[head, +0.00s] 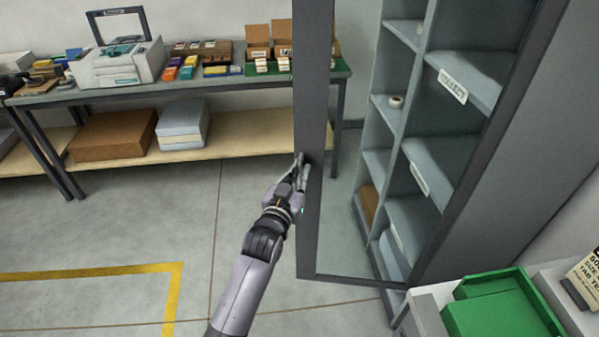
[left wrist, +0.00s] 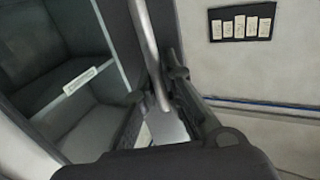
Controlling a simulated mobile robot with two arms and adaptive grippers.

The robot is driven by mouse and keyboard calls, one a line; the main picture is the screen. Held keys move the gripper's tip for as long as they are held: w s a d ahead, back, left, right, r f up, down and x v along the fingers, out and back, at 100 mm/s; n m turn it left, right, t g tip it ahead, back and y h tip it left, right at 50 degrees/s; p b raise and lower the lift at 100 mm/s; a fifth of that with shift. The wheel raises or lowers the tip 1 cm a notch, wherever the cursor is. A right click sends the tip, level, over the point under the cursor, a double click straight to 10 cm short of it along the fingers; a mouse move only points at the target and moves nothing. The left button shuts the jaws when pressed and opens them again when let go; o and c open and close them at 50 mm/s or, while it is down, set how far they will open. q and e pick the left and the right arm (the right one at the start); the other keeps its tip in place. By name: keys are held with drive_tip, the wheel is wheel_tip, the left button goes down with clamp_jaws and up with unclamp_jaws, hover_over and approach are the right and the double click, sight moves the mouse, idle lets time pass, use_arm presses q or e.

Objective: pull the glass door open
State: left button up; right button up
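The glass door (head: 312,235) has a dark grey frame and a clear pane. It stands swung out from the front of the tall grey cabinet (head: 468,75), whose shelves show through and past the glass. My left gripper (head: 302,172) is at the door's free edge, about midway up the visible frame. In the left wrist view a pale metal bar handle (left wrist: 150,50) runs between the dark fingers of my left gripper (left wrist: 158,100), which look closed in around it. The handle is mostly hidden in the head view. My right gripper is not in view.
A workbench (head: 215,83) with a printer and small boxes stands at the back left, with cartons on its lower shelf. Green bins (head: 500,310) sit at the lower right, close to the cabinet. The floor left of the door is clear, with a yellow line (head: 90,271).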

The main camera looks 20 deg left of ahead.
use_arm(q)
drive_tip(key=shift+o, duration=0.9)
drive_tip(key=shift+r, duration=0.35)
drive_tip(key=s, duration=1.2)
drive_tip(key=shift+a+f, duration=0.3)
drive_tip(key=shift+a, duration=0.05)
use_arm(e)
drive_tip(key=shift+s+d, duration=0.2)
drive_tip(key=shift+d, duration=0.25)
use_arm(q)
drive_tip(key=shift+c, duration=0.6)
